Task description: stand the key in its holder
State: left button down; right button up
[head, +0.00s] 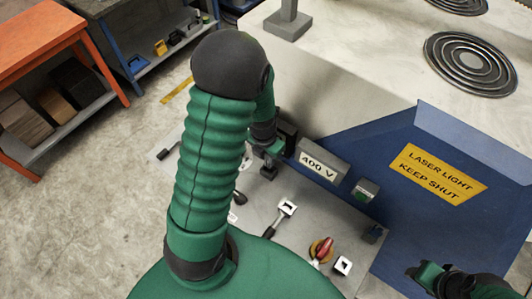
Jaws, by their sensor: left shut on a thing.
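My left gripper (270,148) is partly hidden behind my green arm, beside the 400 V box. It is shut on a small dark thing (268,171) just below the fingers. This may be the key, but its shape is mostly hidden. A small white square piece with a dark centre (343,266) sits on the grey panel at the lower right and may be the holder; I cannot tell for sure. My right gripper (428,272) is at the lower right over the blue surface, and its fingers are too unclear to read.
A box marked 400 V (322,161) stands by the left gripper. A white square-ended part with a dark handle (286,208) and a red knob (321,249) are on the panel. A blue plate has a yellow laser sign (438,173). Coiled rings (470,63) lie behind.

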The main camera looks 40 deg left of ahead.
pick_arm(q)
jog(key=shift+d+f, duration=0.3)
jog(key=shift+f, duration=0.05)
jog(key=shift+d+r, duration=0.1)
jog(key=shift+d, duration=0.25)
jog(key=shift+a+f, duration=0.25)
jog(key=shift+a, duration=0.5)
jog(key=shift+d+r, duration=0.15)
jog(key=shift+d, duration=0.7)
pick_arm(e)
jog(key=shift+d+f, duration=0.1)
jog(key=shift+d, duration=0.55)
pick_arm(q)
jog(key=shift+a, duration=0.1)
pick_arm(e)
jog(key=shift+a, duration=0.1)
pick_arm(q)
jog(key=shift+a, duration=0.45)
jog(key=shift+p, duration=0.3)
pick_arm(e)
jog(key=shift+a, duration=0.25)
